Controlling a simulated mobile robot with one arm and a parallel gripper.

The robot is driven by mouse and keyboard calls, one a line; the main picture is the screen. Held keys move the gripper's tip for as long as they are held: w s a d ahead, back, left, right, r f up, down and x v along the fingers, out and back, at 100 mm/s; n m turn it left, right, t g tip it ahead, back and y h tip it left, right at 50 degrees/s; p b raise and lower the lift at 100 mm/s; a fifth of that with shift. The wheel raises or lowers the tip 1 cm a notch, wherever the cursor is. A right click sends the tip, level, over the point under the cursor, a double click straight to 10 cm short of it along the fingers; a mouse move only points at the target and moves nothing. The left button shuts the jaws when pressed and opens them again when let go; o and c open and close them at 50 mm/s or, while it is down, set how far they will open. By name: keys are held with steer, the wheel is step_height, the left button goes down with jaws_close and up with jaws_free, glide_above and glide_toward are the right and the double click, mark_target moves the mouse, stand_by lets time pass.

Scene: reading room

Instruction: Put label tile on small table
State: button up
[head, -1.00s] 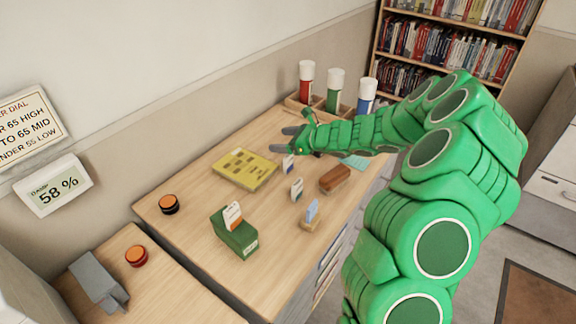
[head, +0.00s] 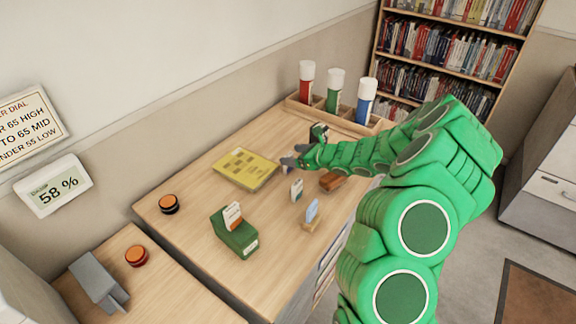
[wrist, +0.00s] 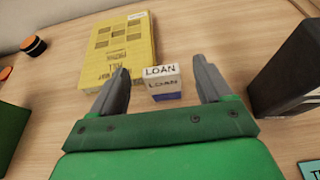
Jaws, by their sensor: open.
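A small white label tile marked LOAN (wrist: 162,83), with a blue lower part, stands on the wooden desktop in the wrist view. My gripper (wrist: 161,72) is open, with one finger to each side of the tile. Gaps show between the tile and both fingers. In the head view my gripper (head: 289,163) is low over the desk beside the yellow booklet and mostly hides this tile. Another white tile (head: 297,190) and a blue-faced tile on a wooden base (head: 312,210) stand nearer. A smaller wooden surface (head: 182,272) at lower left may be the small table.
A yellow booklet (head: 245,169) lies just past the left finger. A green card box (head: 234,234), a brown block (head: 333,181) and a rack of tubes (head: 375,122) are on the desk. A dark box (wrist: 293,75) stands right of my gripper.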

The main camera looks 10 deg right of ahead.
mark_target(290, 172)
steer(key=shift+f, duration=0.45)
step_height(290, 172, down, 2)
steer(key=shift+x, duration=0.95)
steer(key=shift+w+a+f, duration=0.1)
steer(key=shift+w+a, duration=0.3)
steer(key=c, duration=1.2)
steer(key=shift+o, duration=0.2)
steer(key=shift+r, duration=0.5)
step_height(290, 172, up, 2)
steer(key=s+r, duration=1)
steer(key=s, duration=0.4)
steer(key=shift+d, duration=0.15)
